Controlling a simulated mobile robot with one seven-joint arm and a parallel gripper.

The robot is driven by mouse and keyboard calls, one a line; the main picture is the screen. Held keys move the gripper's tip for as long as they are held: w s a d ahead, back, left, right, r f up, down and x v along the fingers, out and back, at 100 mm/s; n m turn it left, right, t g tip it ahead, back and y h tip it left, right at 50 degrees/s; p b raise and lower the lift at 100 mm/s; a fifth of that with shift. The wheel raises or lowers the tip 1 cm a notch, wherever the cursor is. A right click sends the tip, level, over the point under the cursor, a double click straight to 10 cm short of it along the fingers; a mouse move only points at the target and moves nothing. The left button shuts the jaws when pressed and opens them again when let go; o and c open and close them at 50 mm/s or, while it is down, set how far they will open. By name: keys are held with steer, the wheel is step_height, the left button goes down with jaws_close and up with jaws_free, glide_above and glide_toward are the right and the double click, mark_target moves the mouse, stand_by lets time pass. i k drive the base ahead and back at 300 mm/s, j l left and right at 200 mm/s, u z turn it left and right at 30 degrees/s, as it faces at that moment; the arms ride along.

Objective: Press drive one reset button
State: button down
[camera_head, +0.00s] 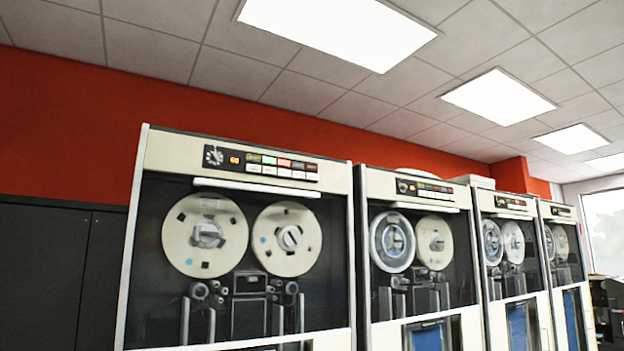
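Several tape drives stand in a row going away to the right. The nearest tape drive (341,250) has a cream frame, a dark window and two large cream reels. Its control panel (261,163) near the top holds a round dial (213,156), an orange lit number indicator (235,160) and rows of small buttons (284,168) in green, red and white. The labels are too small to read, so I cannot tell which button is reset or which drive is one. My gripper is not in view.
Further drives (419,250) stand close beside the nearest one. Dark cabinets (45,270) line the left under a red wall (70,130). A bright window (606,230) is at the far right. The floor is out of view.

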mark_target(309, 177)
steer(key=i+l+z, duration=0.35)
steer(key=i, duration=0.65)
steer(key=i+j+z, duration=0.15)
steer(key=i+z, duration=0.15)
steer(key=i, duration=0.65)
